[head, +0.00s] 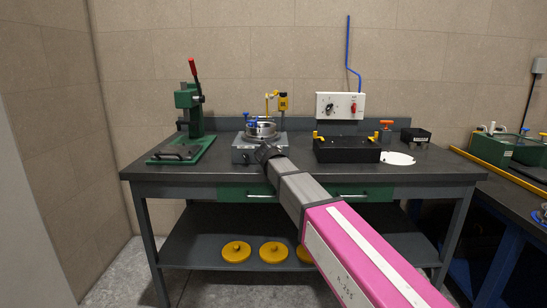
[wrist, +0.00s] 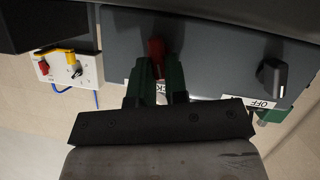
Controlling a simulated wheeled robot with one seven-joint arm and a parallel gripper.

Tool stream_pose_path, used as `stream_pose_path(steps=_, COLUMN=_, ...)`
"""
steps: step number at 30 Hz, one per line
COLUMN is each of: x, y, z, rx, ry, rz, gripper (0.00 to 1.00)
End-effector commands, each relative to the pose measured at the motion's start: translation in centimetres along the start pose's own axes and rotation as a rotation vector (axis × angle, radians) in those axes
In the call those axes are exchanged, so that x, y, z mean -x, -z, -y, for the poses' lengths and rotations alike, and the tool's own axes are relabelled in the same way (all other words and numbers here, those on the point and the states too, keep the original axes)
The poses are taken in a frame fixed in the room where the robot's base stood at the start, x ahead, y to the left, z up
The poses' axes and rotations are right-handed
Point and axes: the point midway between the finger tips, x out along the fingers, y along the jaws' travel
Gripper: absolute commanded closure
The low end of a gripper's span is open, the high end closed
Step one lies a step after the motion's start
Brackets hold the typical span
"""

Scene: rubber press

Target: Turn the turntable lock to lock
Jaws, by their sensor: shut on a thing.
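The turntable (head: 262,130) is a round metal plate on a grey housing (head: 243,152) on the workbench. In the wrist view the housing's grey face (wrist: 215,50) fills the upper part. The turntable lock, a small red handle (wrist: 156,47), shows between my gripper's dark green fingers (wrist: 157,73). My gripper is shut on it. A white label (wrist: 160,91) beside it is partly hidden by the fingers; only the end of its word shows. In the head view my gripper (head: 265,153) meets the front of the housing and the handle is hidden.
A black knob (wrist: 272,76) with an OFF label (wrist: 262,103) sits on the same face, right of my fingers. A green press (head: 188,110) stands left on the bench, a black box (head: 345,150) right. A white control panel (head: 340,105) is on the wall.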

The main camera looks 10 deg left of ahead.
Motion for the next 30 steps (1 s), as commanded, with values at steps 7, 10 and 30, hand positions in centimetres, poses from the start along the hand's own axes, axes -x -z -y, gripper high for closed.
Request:
stream_pose_path(steps=7, x=-0.01, y=-0.03, z=0.24, rx=0.133, ry=-0.055, rz=0.001, gripper=1.0)
stream_pose_path(steps=10, x=0.0, y=-0.06, z=0.3, rx=0.167, ry=-0.069, rz=0.001, gripper=1.0)
stream_pose_path(steps=30, x=0.01, y=-0.1, z=0.36, rx=0.215, ry=-0.088, rz=0.001, gripper=0.8)
